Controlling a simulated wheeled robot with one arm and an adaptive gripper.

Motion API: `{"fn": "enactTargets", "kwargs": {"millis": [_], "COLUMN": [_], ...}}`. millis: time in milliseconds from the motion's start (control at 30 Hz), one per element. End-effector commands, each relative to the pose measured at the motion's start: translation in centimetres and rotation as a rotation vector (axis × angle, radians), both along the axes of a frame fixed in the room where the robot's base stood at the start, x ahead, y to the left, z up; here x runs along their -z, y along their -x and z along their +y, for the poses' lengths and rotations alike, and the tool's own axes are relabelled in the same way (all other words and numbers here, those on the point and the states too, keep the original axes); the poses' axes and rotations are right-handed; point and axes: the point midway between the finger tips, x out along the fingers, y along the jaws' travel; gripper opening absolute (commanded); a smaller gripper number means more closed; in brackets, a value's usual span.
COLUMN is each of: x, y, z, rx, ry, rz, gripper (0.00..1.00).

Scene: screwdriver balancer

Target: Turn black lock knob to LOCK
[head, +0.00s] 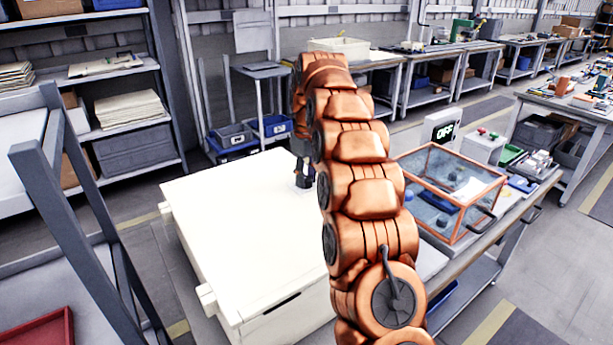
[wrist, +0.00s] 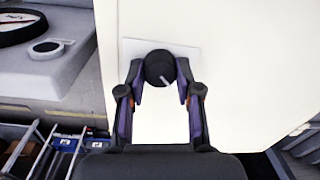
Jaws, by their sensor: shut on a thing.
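The black lock knob (wrist: 158,63) is round, with a short pale mark on its face slanting toward the lower right. It sits on a pale square plate (wrist: 130,48) on the white surface. My gripper (wrist: 161,70) has one finger on each side of the knob and is shut on it. In the head view my gripper (head: 303,172) reaches down to the top of the large white cabinet (head: 235,235), near its far right side. The knob cannot be made out there. No LOCK lettering is readable in either view.
A clear case with copper-coloured edges (head: 437,236) stands right of my arm on a bench. A dark metal rack (head: 75,190) stands at left. Blue bins (head: 270,125) lie beyond the cabinet. Most of the cabinet top is bare.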

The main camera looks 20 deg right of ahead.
Motion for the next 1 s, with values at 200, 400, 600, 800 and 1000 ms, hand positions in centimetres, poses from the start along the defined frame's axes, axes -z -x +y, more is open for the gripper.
{"fn": "enactTargets", "kwargs": {"millis": [200,400,600,800,1000], "x": [0.01,0.00,-0.01,-0.05,-0.11], "y": [0.00,0.00,0.00,0.02,0.05], "z": [-0.01,0.00,0.00,0.01,-0.01], "rx": [0.000,0.001,0.002,0.058,0.210], "ry": [0.001,0.001,0.000,0.001,0.001], "rz": [0.000,0.000,0.000,0.000,0.001], "gripper": [0.47,0.59,0.59,0.59,0.59]}}
